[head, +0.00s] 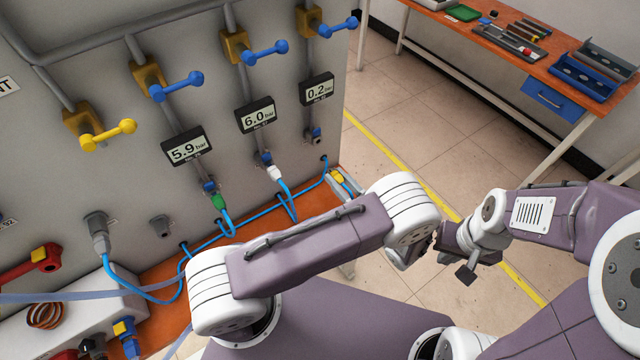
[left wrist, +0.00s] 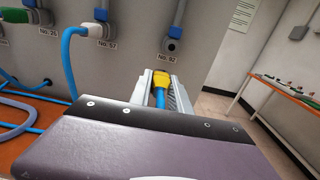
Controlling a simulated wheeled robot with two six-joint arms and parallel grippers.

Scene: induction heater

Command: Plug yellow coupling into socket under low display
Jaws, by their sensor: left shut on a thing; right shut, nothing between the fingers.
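The yellow coupling (left wrist: 160,80) is between the fingers of my left gripper (left wrist: 161,92) in the left wrist view, its blue hose trailing back toward the camera. In the head view the yellow coupling (head: 337,177) and left gripper (head: 341,180) show just beyond my left forearm, which hides most of the gripper. The low display (head: 317,89) reads 0.2 bar. The socket (head: 316,136) under it is empty and shows in the left wrist view (left wrist: 173,36) above the label No. 92. The coupling is below the socket and apart from it. My right gripper (head: 466,272) is shut and empty.
Displays reading 5.9 (head: 187,146) and 6.0 (head: 257,115) stand left, with a green coupling (head: 218,202) and a white coupling (head: 274,173) plugged in below. Blue hoses run along the orange ledge (head: 168,258). A workbench (head: 470,45) stands at the back right.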

